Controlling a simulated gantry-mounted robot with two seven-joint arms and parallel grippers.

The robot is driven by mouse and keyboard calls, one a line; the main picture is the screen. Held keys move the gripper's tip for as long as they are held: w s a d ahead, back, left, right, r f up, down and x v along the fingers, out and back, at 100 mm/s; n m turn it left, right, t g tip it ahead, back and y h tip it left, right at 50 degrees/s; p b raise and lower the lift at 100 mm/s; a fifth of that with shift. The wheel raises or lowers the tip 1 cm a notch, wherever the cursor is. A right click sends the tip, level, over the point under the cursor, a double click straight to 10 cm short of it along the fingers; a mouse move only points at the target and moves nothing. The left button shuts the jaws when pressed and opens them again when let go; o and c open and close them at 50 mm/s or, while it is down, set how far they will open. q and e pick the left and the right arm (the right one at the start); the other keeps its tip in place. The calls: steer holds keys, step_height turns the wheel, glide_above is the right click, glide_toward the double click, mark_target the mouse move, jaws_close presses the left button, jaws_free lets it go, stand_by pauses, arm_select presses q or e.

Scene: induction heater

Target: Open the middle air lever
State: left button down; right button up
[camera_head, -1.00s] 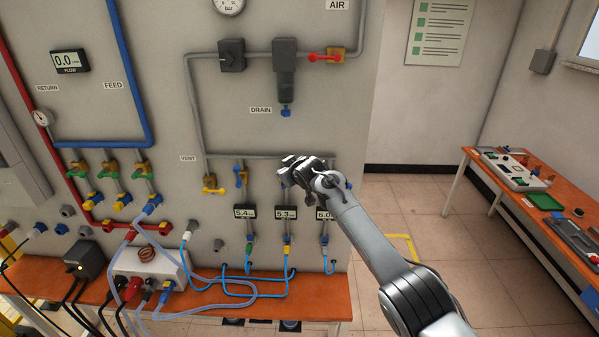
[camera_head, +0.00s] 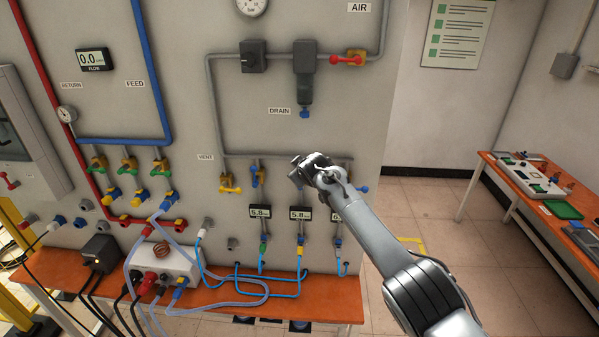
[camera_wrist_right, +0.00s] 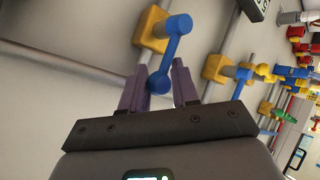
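A row of air valves with blue levers hangs from a grey pipe on the panel. The left blue lever (camera_head: 257,176) points down and the right blue lever (camera_head: 361,188) sticks out to the right. My right gripper (camera_head: 297,174) covers the middle valve in the head view. In the right wrist view, the middle blue lever (camera_wrist_right: 174,48) on its yellow valve body (camera_wrist_right: 152,30) has its knob between the two fingers of my right gripper (camera_wrist_right: 160,88). The fingers are apart; I cannot tell whether they touch the knob. My left gripper is out of view.
The yellow vent lever (camera_head: 230,189) is left of the blue levers. Pressure displays (camera_head: 300,214) and light-blue hoses hang below. An orange bench (camera_head: 325,308) runs along the panel's foot. Another orange table (camera_head: 500,178) stands at the right, with open floor between.

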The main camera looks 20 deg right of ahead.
steer(key=o, duration=0.4)
steer(key=shift+d+f, duration=0.2)
steer(key=shift+f, duration=0.05)
steer(key=shift+c, duration=0.2)
steer(key=shift+a+r, duration=0.1)
steer(key=shift+r, duration=0.15)
steer(key=shift+s+a, duration=0.1)
steer(key=shift+s, duration=0.05)
steer(key=b+v, duration=0.2)
steer(key=v, duration=0.8)
steer(key=shift+s, duration=0.25)
steer(key=shift+r, duration=0.1)
